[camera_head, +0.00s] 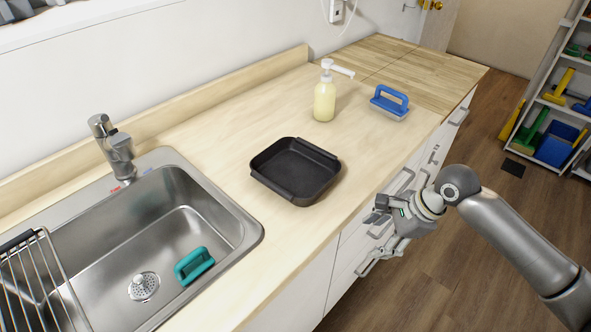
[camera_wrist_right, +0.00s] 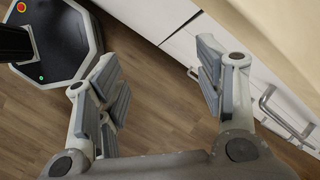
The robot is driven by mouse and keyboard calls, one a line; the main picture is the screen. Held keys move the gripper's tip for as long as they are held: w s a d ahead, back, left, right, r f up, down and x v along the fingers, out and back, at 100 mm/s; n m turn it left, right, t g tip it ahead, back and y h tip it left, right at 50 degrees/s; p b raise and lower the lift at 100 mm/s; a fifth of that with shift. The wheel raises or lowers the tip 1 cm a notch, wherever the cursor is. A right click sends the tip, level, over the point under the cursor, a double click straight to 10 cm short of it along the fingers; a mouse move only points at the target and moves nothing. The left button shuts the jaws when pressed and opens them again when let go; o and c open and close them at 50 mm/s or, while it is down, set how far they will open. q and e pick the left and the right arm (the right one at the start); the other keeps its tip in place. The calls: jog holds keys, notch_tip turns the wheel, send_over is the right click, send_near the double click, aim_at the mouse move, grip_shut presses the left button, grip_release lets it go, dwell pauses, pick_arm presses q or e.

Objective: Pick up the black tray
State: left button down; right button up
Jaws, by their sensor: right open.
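The black tray (camera_head: 298,172) is a shallow rectangular tray with a raised rim. It lies flat and empty on the wooden counter, right of the sink, in the head view. My right gripper (camera_head: 378,217) is in front of the counter's front edge, to the right of the tray and apart from it. In the right wrist view the right gripper (camera_wrist_right: 160,88) has its two fingers spread wide with nothing between them; floor and the cabinet front show behind. The tray does not show in the right wrist view. My left gripper is in neither view.
The steel sink (camera_head: 215,200) with a faucet (camera_head: 115,150) and a teal brush (camera_head: 194,266) is left of the tray. A soap dispenser (camera_head: 325,98) and a blue-handled brush (camera_head: 389,101) stand behind it. Cabinet handles (camera_head: 380,262) stick out near my right gripper. Counter around the tray is clear.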

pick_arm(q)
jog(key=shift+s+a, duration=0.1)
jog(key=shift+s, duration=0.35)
